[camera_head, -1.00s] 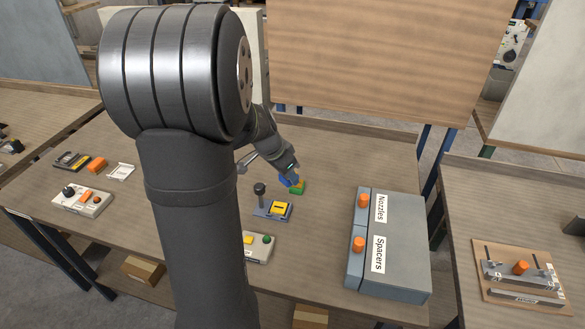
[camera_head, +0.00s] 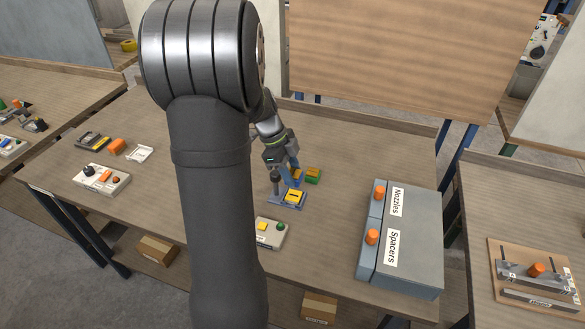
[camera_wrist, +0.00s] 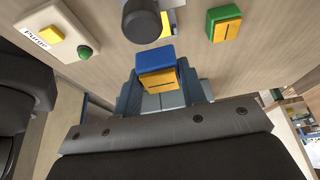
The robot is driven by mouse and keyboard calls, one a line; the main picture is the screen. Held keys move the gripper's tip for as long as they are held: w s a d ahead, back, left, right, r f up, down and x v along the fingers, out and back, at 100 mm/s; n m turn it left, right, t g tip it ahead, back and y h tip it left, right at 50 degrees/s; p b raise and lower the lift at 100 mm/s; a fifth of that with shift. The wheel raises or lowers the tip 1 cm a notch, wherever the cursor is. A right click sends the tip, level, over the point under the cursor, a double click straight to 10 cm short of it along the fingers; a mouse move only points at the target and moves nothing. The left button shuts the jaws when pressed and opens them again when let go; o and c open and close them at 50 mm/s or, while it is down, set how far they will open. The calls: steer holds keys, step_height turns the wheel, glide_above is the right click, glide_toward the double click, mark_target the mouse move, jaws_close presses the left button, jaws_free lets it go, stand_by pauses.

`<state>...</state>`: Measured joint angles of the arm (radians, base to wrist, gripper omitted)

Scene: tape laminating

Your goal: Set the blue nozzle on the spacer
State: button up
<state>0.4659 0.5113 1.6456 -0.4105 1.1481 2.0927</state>
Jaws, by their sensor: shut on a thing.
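My gripper (camera_wrist: 155,95) is shut on the blue nozzle (camera_wrist: 155,58), which shows a yellow face with a dark slit in the wrist view. In the head view the blue nozzle (camera_head: 297,174) is beside the post of a small blue-grey fixture. A yellow block (camera_head: 295,196), perhaps the spacer, sits on that fixture (camera_head: 277,201). The nozzle appears above and behind it, apart from it. In the wrist view the dark post knob (camera_wrist: 142,20) hides most of the yellow block (camera_wrist: 165,22).
A green-and-yellow block (camera_head: 313,176) lies just right of the nozzle. A Purge box (camera_head: 269,232) with a green button stands in front of the fixture. A grey box labelled Nozzles and Spacers (camera_head: 410,250) stands to the right. Bare table lies between.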

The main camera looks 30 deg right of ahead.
glide_above(292, 195)
steer(key=shift+f, duration=2.15)
steer(key=shift+f, duration=0.7)
steer(key=o, duration=1.1)
steer(key=v, duration=1.7)
steer(key=shift+w+a+r, duration=0.1)
steer(key=shift+r, duration=0.1)
